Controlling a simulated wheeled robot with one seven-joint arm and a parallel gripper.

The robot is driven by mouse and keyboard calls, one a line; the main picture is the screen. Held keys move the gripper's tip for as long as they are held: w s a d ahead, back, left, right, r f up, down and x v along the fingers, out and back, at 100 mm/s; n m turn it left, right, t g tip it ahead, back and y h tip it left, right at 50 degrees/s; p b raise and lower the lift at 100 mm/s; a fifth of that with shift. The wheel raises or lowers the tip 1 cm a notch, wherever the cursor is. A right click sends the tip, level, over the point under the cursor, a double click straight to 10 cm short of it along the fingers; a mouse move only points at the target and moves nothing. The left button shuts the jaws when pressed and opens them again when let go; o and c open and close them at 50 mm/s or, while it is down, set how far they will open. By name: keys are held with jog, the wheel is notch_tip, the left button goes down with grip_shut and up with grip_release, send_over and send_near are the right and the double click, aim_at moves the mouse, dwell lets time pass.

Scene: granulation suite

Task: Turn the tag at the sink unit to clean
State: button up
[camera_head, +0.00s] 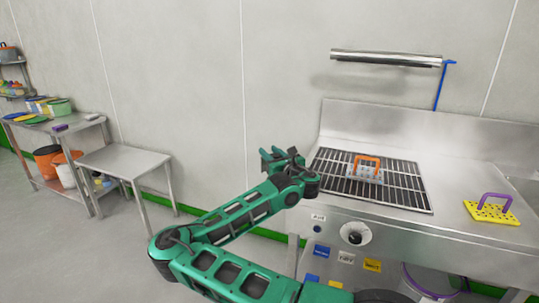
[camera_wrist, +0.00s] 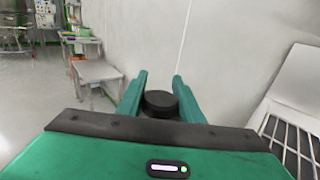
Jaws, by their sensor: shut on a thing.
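The steel sink unit (camera_head: 455,160) stands at the right in the head view. Its front carries a round dial (camera_head: 355,234) with a pale rim, a small white plate (camera_head: 318,217), and blue (camera_head: 321,251), white (camera_head: 345,257) and yellow (camera_head: 372,265) labels. Their lettering is too small to read, and I cannot tell which is the tag. My gripper (camera_head: 281,156) is raised at the unit's left end, apart from these fittings. In the wrist view, my gripper (camera_wrist: 160,88) is shut on a dark round thing (camera_wrist: 160,101), its two green fingers on either side.
A steel rail (camera_head: 385,58) hangs above. A low steel table (camera_head: 125,158) stands left, with open floor before it.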

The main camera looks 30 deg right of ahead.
jog(key=shift+w+a+f+y, duration=0.15)
jog(key=shift+a+y, duration=0.15)
jog(key=o, duration=1)
jog(key=shift+o, duration=0.2)
jog(key=shift+d, duration=0.1)
jog(key=shift+s, duration=0.4)
jog(key=s, duration=1)
jog(key=shift+a, duration=0.3)
